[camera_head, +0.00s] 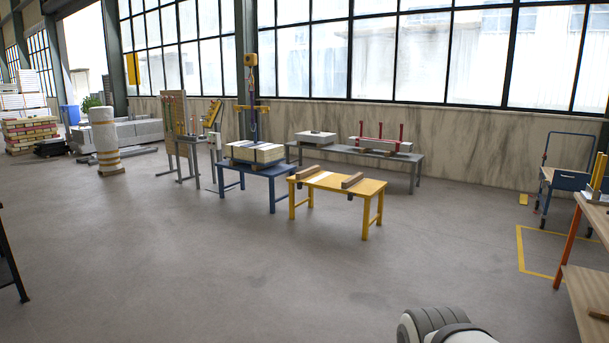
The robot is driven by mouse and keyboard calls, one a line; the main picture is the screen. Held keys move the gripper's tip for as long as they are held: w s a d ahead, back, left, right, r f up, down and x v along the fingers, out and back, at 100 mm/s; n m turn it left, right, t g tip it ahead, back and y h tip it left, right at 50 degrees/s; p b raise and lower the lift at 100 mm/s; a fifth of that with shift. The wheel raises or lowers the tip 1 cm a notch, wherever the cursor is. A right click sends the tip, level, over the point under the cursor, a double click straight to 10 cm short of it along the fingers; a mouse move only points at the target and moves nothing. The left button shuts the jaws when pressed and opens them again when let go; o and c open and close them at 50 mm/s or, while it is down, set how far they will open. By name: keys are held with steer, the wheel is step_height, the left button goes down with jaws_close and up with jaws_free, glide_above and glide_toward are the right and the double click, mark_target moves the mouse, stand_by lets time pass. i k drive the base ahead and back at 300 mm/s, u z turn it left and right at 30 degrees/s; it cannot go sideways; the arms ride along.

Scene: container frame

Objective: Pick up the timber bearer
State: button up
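Two short brown timber pieces that look like timber bearers lie on the yellow table in the middle of the view. The left timber bearer (308,171) lies near the table's left end, and the right timber bearer (352,180) lies toward its right end. They are apart, with bare tabletop and a white patch between them. Which one the task means cannot be told. A grey rounded part of my arm shows at the bottom right edge, far from the table. My gripper is not in view.
The yellow table (372,188) stands in front of a blue table (254,170) bearing pale slabs. A long grey bench (405,158) stands behind. A blue trolley (567,181) and a wooden workbench (590,290) are at right. The floor (230,270) in front is clear.

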mark_target(308, 171)
steer(key=u, duration=0.1)
steer(key=i, duration=3)
steer(key=u, duration=0.1)
steer(key=i, duration=4.15)
steer(key=z, duration=0.15)
steer(key=i, duration=2.2)
steer(key=z, duration=0.1)
